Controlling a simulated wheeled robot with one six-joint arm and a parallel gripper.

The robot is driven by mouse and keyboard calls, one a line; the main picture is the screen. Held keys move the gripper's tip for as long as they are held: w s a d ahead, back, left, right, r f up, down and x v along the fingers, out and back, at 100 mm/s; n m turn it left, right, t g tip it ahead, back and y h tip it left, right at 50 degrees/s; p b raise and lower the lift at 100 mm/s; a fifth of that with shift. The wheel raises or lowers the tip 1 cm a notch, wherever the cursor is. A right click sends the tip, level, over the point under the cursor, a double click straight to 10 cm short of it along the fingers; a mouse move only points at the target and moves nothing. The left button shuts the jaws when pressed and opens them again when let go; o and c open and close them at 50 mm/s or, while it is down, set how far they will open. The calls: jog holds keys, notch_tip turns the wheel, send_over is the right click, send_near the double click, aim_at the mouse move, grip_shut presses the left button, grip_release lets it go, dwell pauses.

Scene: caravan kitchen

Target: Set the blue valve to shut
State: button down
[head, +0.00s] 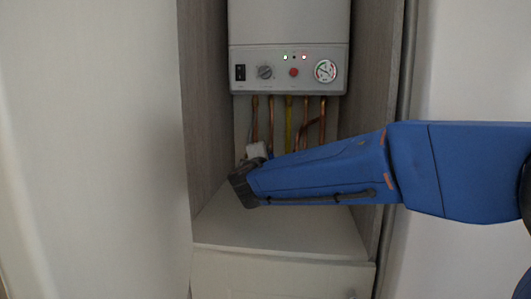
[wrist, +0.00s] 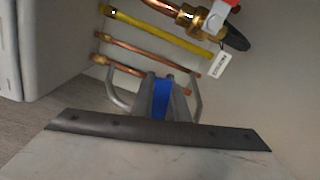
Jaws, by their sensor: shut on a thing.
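The blue valve's handle (wrist: 160,98) shows as a blue strip between the grey fingers of my gripper (wrist: 160,84) in the wrist view. My gripper is shut on it. The strip points up the picture, at an angle to the slanting copper pipe (wrist: 124,68) behind it. The fingers hide most of the handle and the valve body, so its exact setting cannot be told. In the head view my blue arm reaches in from the right below the boiler and hides the valve and the fingertips.
A red handle (wrist: 228,3) on a brass valve (wrist: 200,20) sits close by, with a white tag (wrist: 218,64) hanging near it. A yellow pipe (wrist: 150,29) runs between. The boiler (head: 289,68) hangs above, between the cupboard's side walls. The cupboard shelf (head: 285,234) is clear.

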jog(key=shift+f+m, duration=0.8)
jog(key=shift+m, duration=0.6)
jog(key=shift+f, duration=0.1)
jog(key=c, duration=1.7)
grip_release()
jog(key=shift+s, duration=0.1)
jog(key=shift+s+a, duration=0.55)
jog(key=shift+s, duration=2.25)
jog(key=shift+s+a, duration=0.5)
jog(key=shift+s, duration=2.35)
jog(key=shift+s+a, duration=0.55)
jog(key=shift+s, duration=2.25)
